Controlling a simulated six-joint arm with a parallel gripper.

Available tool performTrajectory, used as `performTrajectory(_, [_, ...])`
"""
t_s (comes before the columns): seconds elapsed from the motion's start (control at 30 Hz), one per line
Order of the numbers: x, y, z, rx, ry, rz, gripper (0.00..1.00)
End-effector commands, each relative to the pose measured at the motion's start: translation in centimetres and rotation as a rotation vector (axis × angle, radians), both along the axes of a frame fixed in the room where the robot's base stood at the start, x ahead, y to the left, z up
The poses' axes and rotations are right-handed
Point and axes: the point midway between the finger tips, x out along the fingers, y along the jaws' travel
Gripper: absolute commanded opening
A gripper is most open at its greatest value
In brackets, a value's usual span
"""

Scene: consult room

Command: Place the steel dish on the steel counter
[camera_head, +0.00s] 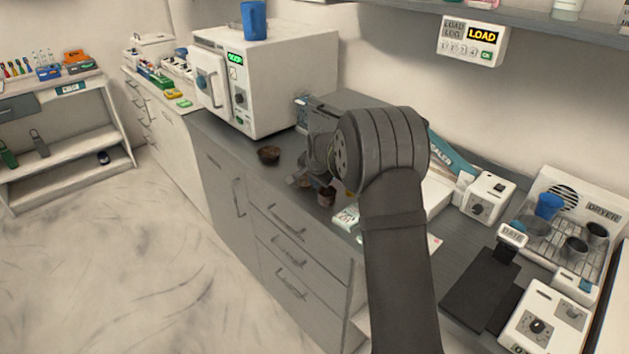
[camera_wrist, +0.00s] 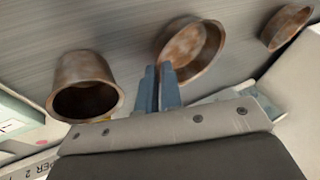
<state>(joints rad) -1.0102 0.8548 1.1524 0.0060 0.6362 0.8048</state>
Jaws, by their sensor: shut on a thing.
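A shallow round dish with a brownish metallic look (camera_wrist: 205,60) is in the middle of the wrist view. My gripper (camera_wrist: 158,72) is shut on its near left rim, with one blue-grey finger on each side of the wall. In the head view my gripper (camera_head: 308,180) is low over the grey counter (camera_head: 222,137), and the held dish is mostly hidden by it. I cannot tell whether the dish touches the counter. A similar dish (camera_head: 268,155) stands apart on the counter to the left; it also shows in the wrist view (camera_wrist: 285,28).
A deeper brownish cup (camera_head: 326,196) stands close beside my gripper, left of it in the wrist view (camera_wrist: 85,80). A white oven-like machine (camera_head: 275,80) stands behind. A sealer (camera_head: 487,197), dryer rack (camera_head: 570,235) and black scale-like device (camera_head: 480,290) fill the right.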

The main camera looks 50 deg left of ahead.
Motion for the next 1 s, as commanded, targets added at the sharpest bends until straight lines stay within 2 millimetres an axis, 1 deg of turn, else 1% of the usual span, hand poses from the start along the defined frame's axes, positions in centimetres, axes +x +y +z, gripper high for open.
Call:
performTrajectory(0.2, [0.0, 0.0, 0.1, 0.002, -0.002, 0.0, 0.0])
performTrajectory(0.33, [0.0, 0.0, -0.2, 0.002, -0.002, 0.0, 0.0])
performTrajectory(0.37, [0.0, 0.0, -0.2, 0.002, -0.002, 0.0, 0.11])
performTrajectory(0.4, [0.1, 0.0, -0.2, 0.002, -0.002, 0.0, 0.15])
performTrajectory(0.67, [0.0, 0.0, -0.1, 0.002, -0.002, 0.0, 0.15])
performTrajectory(0.77, [0.0, -0.1, 0.3, 0.002, -0.002, 0.0, 0.15])
performTrajectory(0.83, [-0.2, -0.3, 1.0, 0.004, -0.002, 0.0, 0.15])
performTrajectory(1.0, [-0.9, -1.5, 3.6, 0.005, -0.003, 0.0, 0.15])
